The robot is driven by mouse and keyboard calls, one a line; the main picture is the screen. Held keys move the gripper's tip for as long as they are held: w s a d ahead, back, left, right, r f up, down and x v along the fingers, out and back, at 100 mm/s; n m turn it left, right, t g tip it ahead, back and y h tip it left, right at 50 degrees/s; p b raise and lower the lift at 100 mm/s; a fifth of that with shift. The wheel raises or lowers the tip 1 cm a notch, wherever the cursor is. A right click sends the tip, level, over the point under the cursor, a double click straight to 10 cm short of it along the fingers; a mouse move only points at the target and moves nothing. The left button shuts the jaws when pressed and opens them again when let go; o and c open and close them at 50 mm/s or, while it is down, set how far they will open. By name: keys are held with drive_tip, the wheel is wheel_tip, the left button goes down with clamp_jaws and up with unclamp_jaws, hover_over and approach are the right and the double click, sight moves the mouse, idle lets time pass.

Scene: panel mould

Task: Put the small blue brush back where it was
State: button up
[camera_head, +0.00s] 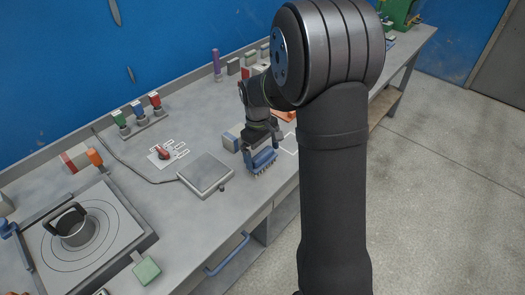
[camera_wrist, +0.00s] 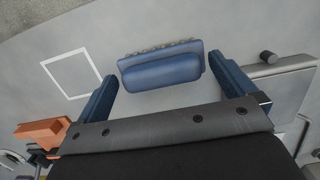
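The small blue brush (camera_wrist: 162,73) has a blue back and a row of pale bristles. In the wrist view it lies between my two blue fingertips, with a narrow gap on each side. My gripper (camera_wrist: 165,66) looks open around it. In the head view my gripper (camera_head: 260,150) is low over the bench front, with the brush (camera_head: 263,163) at its fingers. The head view does not show clearly whether the brush touches the bench. An empty white square outline (camera_wrist: 78,73) is marked on the bench beside the brush; my arm partly covers it in the head view.
A grey flat plate device (camera_head: 205,174) stands left of my gripper, with a dark knob at its edge. A grey-blue block (camera_head: 231,142) is close behind the gripper. An orange object (camera_wrist: 42,135) is near the left finger. The bench's front edge is close.

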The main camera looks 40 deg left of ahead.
sight(264, 154)
drive_tip(key=shift+r, duration=0.1)
wheel_tip(264, 154, up, 12)
drive_tip(key=a, duration=0.1)
drive_tip(key=shift+a, duration=0.25)
idle(0.4)
drive_tip(key=f, duration=0.4)
drive_tip(key=d+f, duration=0.1)
drive_tip(key=f, duration=0.7)
drive_tip(key=shift+d+f, duration=0.25)
drive_tip(key=shift+d, duration=0.05)
wheel_tip(264, 154, up, 3)
drive_tip(key=shift+f, duration=0.1)
drive_tip(key=shift+r, duration=0.6)
drive_tip(key=shift+f, duration=0.1)
